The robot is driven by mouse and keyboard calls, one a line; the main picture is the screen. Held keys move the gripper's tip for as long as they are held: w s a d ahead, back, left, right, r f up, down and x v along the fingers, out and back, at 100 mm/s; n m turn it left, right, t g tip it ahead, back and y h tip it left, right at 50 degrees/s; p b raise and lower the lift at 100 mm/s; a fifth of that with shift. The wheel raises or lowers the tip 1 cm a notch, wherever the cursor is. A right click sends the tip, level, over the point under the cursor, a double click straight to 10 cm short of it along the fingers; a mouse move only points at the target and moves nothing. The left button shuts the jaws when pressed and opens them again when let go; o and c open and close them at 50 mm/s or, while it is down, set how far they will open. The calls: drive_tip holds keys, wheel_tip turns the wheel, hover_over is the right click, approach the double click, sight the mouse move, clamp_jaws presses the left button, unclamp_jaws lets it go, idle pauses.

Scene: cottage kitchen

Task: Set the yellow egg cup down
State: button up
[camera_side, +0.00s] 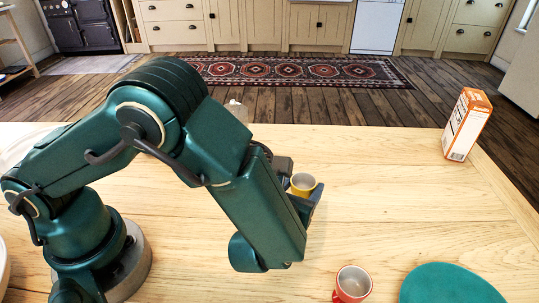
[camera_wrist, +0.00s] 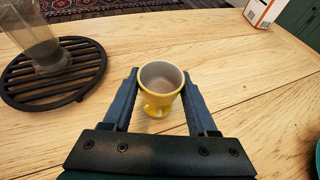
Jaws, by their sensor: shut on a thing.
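The yellow egg cup (camera_wrist: 160,103) is upright between the two fingers of my gripper (camera_wrist: 161,102) in the wrist view. My gripper is shut on it, with a finger against each side. The cup's inside looks grey and empty. In the side view the yellow egg cup (camera_side: 302,186) shows beyond my forearm, with my gripper (camera_side: 303,190) partly hidden by the arm. The cup is over the wooden table (camera_side: 400,190). I cannot tell whether its foot touches the wood.
A red cup (camera_side: 352,284) and a teal plate (camera_side: 450,287) are at the near edge. An orange and white box (camera_side: 467,125) stands at the far right. A black round rack (camera_wrist: 55,72) bears a clear vessel (camera_wrist: 38,42). The table's middle right is bare.

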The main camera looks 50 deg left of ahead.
drive_tip(key=shift+f, duration=0.6)
drive_tip(key=o, duration=1.5)
drive_tip(key=shift+c, duration=0.2)
